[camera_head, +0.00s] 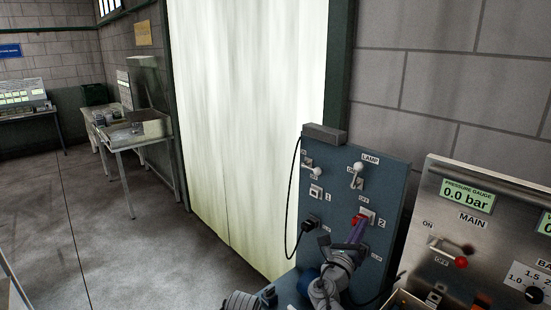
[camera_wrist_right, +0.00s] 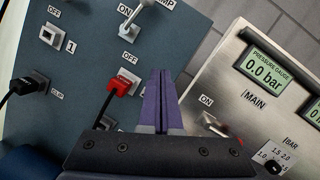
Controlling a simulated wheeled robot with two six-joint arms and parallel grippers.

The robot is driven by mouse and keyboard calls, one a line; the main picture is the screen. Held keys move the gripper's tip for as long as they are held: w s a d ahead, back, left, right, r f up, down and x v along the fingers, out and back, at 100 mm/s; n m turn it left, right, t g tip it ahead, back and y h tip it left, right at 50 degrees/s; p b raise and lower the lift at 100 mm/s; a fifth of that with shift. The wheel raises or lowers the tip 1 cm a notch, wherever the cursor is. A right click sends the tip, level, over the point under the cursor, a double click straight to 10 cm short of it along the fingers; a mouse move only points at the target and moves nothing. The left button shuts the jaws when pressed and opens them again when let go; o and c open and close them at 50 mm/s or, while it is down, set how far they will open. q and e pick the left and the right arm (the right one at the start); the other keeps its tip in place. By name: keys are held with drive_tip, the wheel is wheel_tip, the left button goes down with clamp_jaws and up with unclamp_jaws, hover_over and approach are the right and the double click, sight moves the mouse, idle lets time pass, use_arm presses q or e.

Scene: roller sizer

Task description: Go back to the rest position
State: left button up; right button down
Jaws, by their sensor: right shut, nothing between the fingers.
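My right gripper (camera_head: 359,229) is in front of the blue-grey switch panel (camera_head: 337,165), near the socket marked 2. In the right wrist view its purple fingers (camera_wrist_right: 161,76) are together with nothing between them. A red plug (camera_wrist_right: 123,83) sits in socket 2, left of the fingers in that view; a gap shows between them there. The red plug also shows in the head view (camera_head: 356,219), close by the fingertips. My left gripper is in neither view.
A steel panel (camera_head: 456,196) with a pressure gauge reading 0.0 bar and a red-knobbed lever (camera_head: 460,262) stands at right. A black plug (camera_head: 311,222) with a hanging cable is on the blue-grey panel. A pale strip curtain (camera_head: 245,120) is behind. Open floor (camera_head: 60,190) lies left.

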drive_tip(key=s+a+f+m+g+y+b, duration=0.15)
drive_tip(key=s+f+m+g, duration=0.3)
drive_tip(key=f+m, duration=0.55)
drive_tip(key=s+a+f+m+g+y+b, duration=0.1)
drive_tip(key=s+a+f+m+g+y, duration=0.3)
drive_tip(key=f+m, duration=0.65)
drive_tip(key=s+a+f+m+g+y+b, duration=0.1)
drive_tip(key=s+a+f+m+g+y, duration=0.2)
drive_tip(key=a, duration=0.5)
drive_tip(key=s+a+f+m+g+y, duration=0.3)
drive_tip(key=s+a+f+m+g, duration=0.1)
drive_tip(key=s+a+f+m, duration=0.2)
drive_tip(key=shift+s+a+f+g+b, duration=0.35)
drive_tip(key=shift+s+a+f, duration=0.6)
drive_tip(key=shift+s, duration=0.15)
